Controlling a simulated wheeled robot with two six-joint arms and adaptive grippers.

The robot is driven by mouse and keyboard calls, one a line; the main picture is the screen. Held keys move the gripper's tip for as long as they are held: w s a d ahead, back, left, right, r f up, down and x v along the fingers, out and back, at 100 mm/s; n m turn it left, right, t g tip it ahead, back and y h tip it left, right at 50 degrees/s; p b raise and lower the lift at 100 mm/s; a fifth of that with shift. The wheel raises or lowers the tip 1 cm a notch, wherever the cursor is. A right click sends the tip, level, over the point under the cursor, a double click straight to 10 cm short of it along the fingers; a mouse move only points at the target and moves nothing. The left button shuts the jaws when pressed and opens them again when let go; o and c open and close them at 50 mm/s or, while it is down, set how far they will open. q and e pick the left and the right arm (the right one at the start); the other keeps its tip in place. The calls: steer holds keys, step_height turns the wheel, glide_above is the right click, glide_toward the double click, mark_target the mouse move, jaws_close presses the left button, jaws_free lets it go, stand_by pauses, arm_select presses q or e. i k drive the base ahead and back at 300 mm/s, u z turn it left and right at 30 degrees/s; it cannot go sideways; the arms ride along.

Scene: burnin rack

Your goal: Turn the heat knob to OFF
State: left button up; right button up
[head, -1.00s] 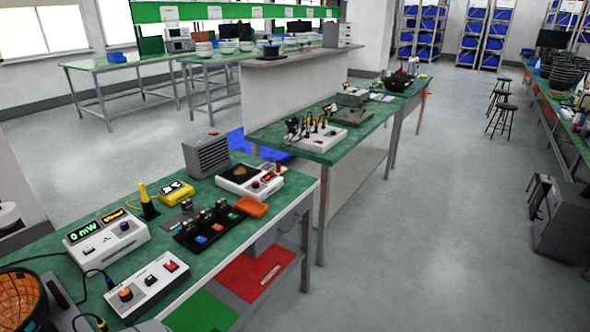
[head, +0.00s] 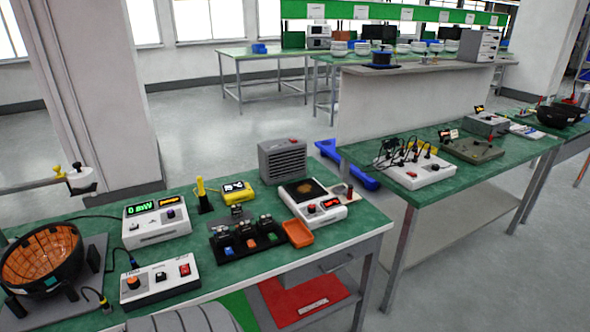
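A white hot plate unit (head: 318,213) with a dark square top and a brown round patch stands at the right end of the near green bench. Its front panel carries small red controls; the heat knob and its pointer are too small to make out there. I cannot tell which way the orange knob points or read the labels. Neither of my grippers is in view.
The near bench (head: 222,279) also holds a display unit (head: 156,222), a dark bowl with orange lining (head: 47,262), a black socket tray (head: 243,241), an orange tray (head: 298,234) and a grey vented box (head: 283,160). Floor is open at the right.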

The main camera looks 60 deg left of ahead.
mark_target(311, 208)
steer(key=u, duration=0.75)
steer(key=i, duration=0.8)
steer(key=u, duration=0.85)
